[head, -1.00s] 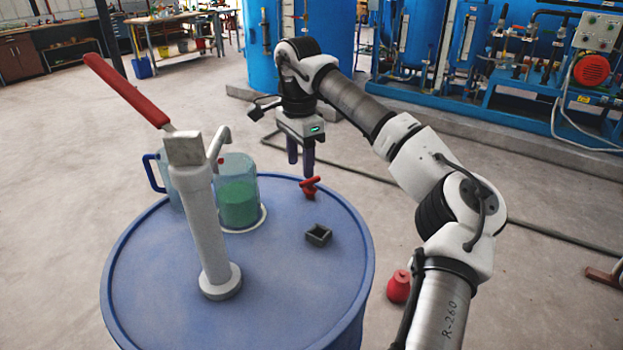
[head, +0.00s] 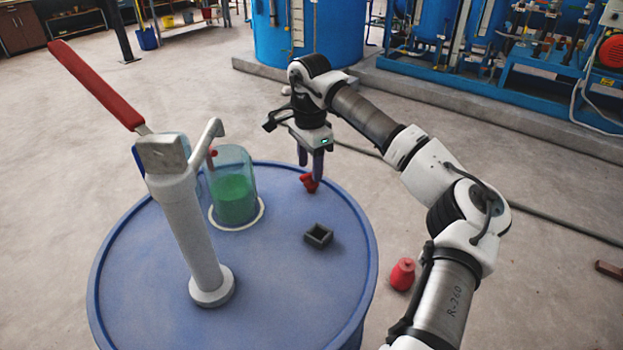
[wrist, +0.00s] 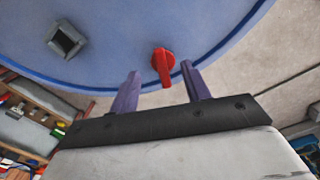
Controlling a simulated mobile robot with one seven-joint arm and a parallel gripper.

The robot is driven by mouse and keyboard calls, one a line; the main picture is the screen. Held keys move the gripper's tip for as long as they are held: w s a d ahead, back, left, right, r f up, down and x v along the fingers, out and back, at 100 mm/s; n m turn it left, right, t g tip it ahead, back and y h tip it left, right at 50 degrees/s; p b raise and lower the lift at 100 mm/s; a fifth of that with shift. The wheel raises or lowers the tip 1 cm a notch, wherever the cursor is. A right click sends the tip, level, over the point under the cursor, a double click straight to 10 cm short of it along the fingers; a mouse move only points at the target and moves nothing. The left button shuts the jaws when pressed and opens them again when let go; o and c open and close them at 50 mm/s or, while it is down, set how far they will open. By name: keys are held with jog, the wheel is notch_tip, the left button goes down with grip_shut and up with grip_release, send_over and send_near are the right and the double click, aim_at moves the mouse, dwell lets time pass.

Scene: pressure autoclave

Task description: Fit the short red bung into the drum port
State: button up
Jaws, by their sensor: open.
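A small red bung (head: 309,185) with a flat wing-like handle is on the blue drum top (head: 275,290), near its far right edge. It also shows in the wrist view (wrist: 162,66). My gripper (head: 310,172) is open over it, pointing down. In the wrist view my gripper (wrist: 160,68) has one finger on each side of the bung, apart from it. The fingers partly hide the bung in the head view. A dark square hollow collar (head: 318,236) sits on the drum top nearer the camera; I cannot tell whether it is the port.
A grey hand pump (head: 190,230) with a red lever (head: 95,82) rises from the drum's left. A clear jug with green liquid (head: 233,190) stands behind it. Another red object (head: 402,274) is on the floor right of the drum. The drum's front is clear.

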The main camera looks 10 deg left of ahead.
aim_at(311, 182)
jog(key=shift+w+d+f+p, duration=0.15)
jog(key=shift+f+p, duration=0.35)
jog(key=shift+f, duration=0.9)
jog(key=shift+w+a+f+p, duration=0.15)
jog(key=shift+f+p, duration=0.3)
jog(key=shift+f, duration=0.95)
jog(key=shift+d, duration=0.1)
jog(key=c, duration=0.8)
